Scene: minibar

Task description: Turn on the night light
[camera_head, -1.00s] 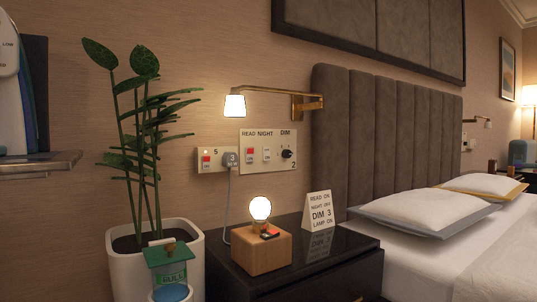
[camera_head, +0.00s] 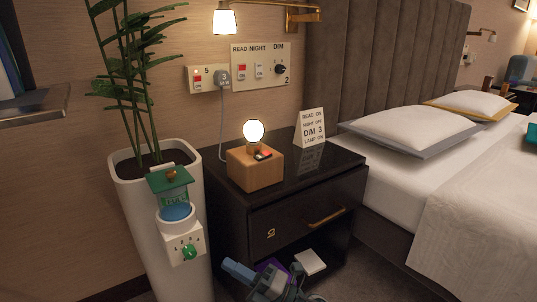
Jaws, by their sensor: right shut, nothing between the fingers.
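The wall panel (camera_head: 270,82) above the nightstand carries a READ switch (camera_head: 242,70) showing red, a white NIGHT switch (camera_head: 259,71) and a black DIM knob (camera_head: 280,69). A glowing round bulb (camera_head: 253,131) stands on a wooden block (camera_head: 256,172) with a small red-and-black switch (camera_head: 263,155) on top. My right gripper (camera_head: 272,284) is low at the bottom edge, in front of the nightstand and well below the panel. It is shut and empty, partly cut off by the frame. My left gripper is not in view.
A card (camera_head: 310,128) reading READ ON, NIGHT OFF, DIM 3, LAMP ON stands on the black nightstand (camera_head: 340,158). A lit wall lamp (camera_head: 224,22) hangs above. A potted plant (camera_head: 128,200) is left, with a small green-lidded dispenser (camera_head: 176,215); the bed (camera_head: 430,200) is right.

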